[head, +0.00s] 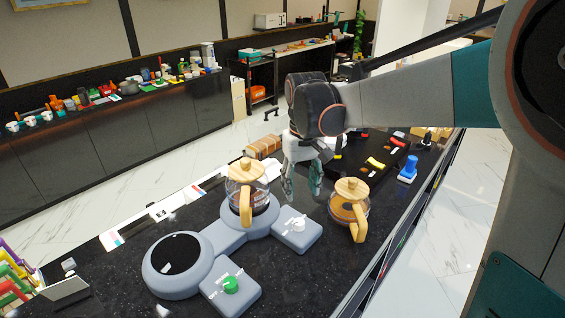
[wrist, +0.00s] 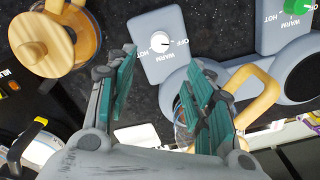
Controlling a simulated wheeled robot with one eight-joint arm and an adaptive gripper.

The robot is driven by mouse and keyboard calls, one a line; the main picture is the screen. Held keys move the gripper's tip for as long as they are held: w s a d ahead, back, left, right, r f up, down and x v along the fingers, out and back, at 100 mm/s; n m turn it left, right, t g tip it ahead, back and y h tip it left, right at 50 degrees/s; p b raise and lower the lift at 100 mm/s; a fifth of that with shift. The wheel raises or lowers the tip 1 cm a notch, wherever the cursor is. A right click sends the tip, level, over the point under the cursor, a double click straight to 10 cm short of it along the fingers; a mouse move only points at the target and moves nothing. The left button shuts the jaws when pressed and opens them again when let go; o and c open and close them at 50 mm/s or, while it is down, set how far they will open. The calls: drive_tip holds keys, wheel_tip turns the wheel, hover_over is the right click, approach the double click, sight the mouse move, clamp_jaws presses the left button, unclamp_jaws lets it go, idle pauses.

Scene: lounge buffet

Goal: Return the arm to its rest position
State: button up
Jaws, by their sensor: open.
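My gripper (head: 301,184) hangs above the dark counter between two glass pots. Its two teal-padded fingers (wrist: 160,92) stand apart in the wrist view, with nothing between them. One pot (head: 247,190) with a wooden lid and handle sits on the far plate of the grey double warmer (head: 198,262). Its handle shows beside the right finger in the wrist view (wrist: 262,92); the finger hides part of it. The other pot (head: 349,206), holding brown liquid, stands on the counter right of the gripper. My arm reaches in from the right.
The warmer has a white knob (head: 298,224) and a green knob (head: 231,284). A blue stamp-like object (head: 408,168) and a black tray (head: 362,150) lie behind the right pot. A brown package (head: 263,147) lies behind the warmer. A crowded sideboard (head: 110,140) stands across the aisle.

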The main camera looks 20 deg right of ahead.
drive_tip(key=s+f+t+b, duration=0.2)
drive_tip(key=s+f+b, duration=0.2)
drive_tip(key=s+b, duration=0.1)
drive_tip(key=s+f+t+b, duration=0.2)
drive_tip(key=s+f+b, duration=0.3)
drive_tip(key=s, duration=0.3)
drive_tip(key=s+f+t+b, duration=0.3)
drive_tip(key=s+f+b, duration=0.2)
drive_tip(key=s+b, duration=0.1)
drive_tip(key=shift+s+f+m, duration=0.1)
drive_tip(key=shift+s+m, duration=0.1)
drive_tip(key=shift+m, duration=0.1)
